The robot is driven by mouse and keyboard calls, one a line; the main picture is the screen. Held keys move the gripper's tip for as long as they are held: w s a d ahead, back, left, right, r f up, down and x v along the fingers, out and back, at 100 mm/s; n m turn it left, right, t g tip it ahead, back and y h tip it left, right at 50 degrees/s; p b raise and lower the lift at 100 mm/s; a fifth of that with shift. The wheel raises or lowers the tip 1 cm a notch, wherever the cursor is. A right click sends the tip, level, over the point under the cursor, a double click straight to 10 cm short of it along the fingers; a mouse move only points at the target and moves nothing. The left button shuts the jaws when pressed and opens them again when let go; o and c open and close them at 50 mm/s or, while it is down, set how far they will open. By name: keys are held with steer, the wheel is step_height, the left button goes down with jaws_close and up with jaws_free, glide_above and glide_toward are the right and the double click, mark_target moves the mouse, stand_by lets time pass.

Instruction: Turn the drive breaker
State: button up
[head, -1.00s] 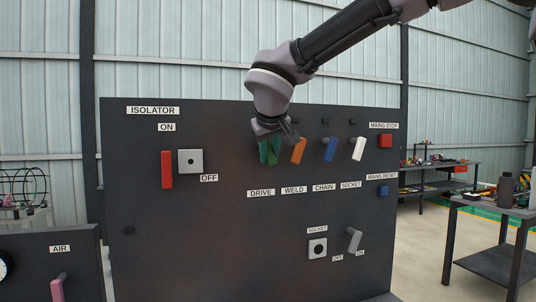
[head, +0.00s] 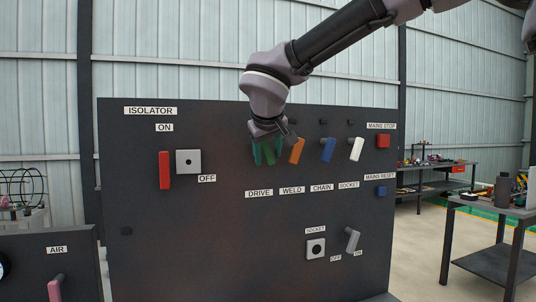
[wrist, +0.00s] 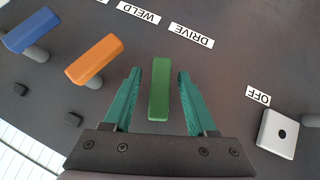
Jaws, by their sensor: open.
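The drive breaker is a green lever (head: 269,154) on the dark panel, above the DRIVE label (head: 259,194) and left of the orange lever. In the head view my gripper (head: 264,160) is over it from above and partly hides it. In the wrist view the green lever (wrist: 159,90) stands between the two teal fingers of my open gripper (wrist: 159,74), with a visible gap on each side. The fingers look apart from the lever there. The lever's mount on the panel is hidden.
The orange WELD lever (head: 297,151) is close on the right of my gripper, then the blue CHAIN (head: 328,149) and white SOCKET (head: 356,149) levers. The red isolator handle (head: 164,170) and grey block (head: 188,162) are left. Bare panel lies between block and green lever.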

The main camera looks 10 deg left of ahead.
steer(key=v, duration=1)
steer(key=shift+s+r, duration=0.25)
steer(key=shift+d, duration=0.15)
steer(key=w+d+f+m+g+h, duration=0.1)
steer(key=w+d+f+m, duration=0.1)
steer(key=d, duration=0.8)
steer(key=w+d+f+m+g+h, duration=0.1)
steer(key=d+f+m, duration=0.1)
steer(key=d, duration=0.9)
steer(key=s+d+f+m+y, duration=0.1)
steer(key=s+d+f+m, duration=0.2)
steer(key=d, duration=0.5)
steer(key=s+d+f+m+y, duration=0.1)
steer(key=s+d+f+m, duration=0.3)
steer(key=d, duration=0.5)
steer(key=shift+s+m, duration=0.6)
steer(key=shift+d, duration=0.15)
